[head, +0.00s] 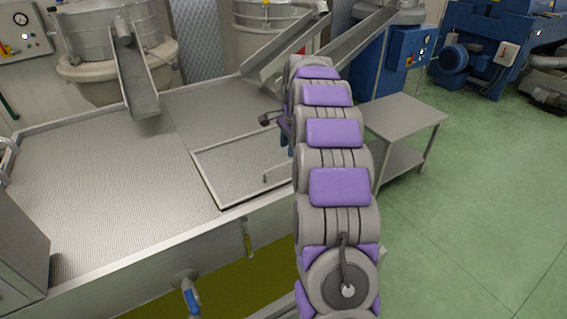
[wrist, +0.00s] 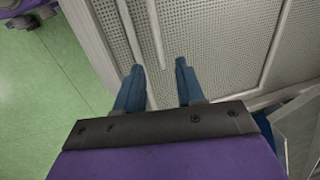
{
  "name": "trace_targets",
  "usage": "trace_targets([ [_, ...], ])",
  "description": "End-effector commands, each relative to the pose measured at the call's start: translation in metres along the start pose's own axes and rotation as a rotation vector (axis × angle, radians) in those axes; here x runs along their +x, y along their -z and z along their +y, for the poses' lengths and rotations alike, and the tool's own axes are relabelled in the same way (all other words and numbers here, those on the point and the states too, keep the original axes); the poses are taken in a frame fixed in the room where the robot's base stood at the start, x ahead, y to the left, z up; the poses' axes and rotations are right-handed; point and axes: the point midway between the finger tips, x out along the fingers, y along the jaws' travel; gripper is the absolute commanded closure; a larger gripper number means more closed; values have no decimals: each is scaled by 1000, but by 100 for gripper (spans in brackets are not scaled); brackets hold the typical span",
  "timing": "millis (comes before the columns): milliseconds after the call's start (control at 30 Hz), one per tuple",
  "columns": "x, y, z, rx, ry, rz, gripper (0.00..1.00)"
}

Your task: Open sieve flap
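The sieve flap (head: 228,168) is a framed panel of perforated metal at the right end of the sieve top in the head view. It appears to lie flat, level with the sieve. A thin bent handle (head: 277,174) stands at its near right side, partly hidden by my arm. In the wrist view the flap's mesh (wrist: 220,35) fills the upper middle. My gripper (wrist: 159,65) has two blue fingers, apart, with nothing clearly held. Contact with the rod cannot be told.
The wide sieve tank (head: 110,185) fills the left, with metal chutes (head: 138,85) over it. A blue-handled valve (head: 190,296) is on its front. A steel side table (head: 408,113) stands at the right. The green floor (head: 480,210) is clear on the right.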

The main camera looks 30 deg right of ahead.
Motion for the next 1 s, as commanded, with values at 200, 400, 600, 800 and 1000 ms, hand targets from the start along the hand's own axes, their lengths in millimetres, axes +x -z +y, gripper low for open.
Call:
trace_targets([
  [200,38,-17,1,-5,0,13,62],
  [400,62,-16,1,-6,-2,12,62],
  [600,71,-3,0,-3,2,2,62],
  [800,70,-5,-1,-3,2,3,62],
  [1000,68,-16,0,-6,1,13,79],
])
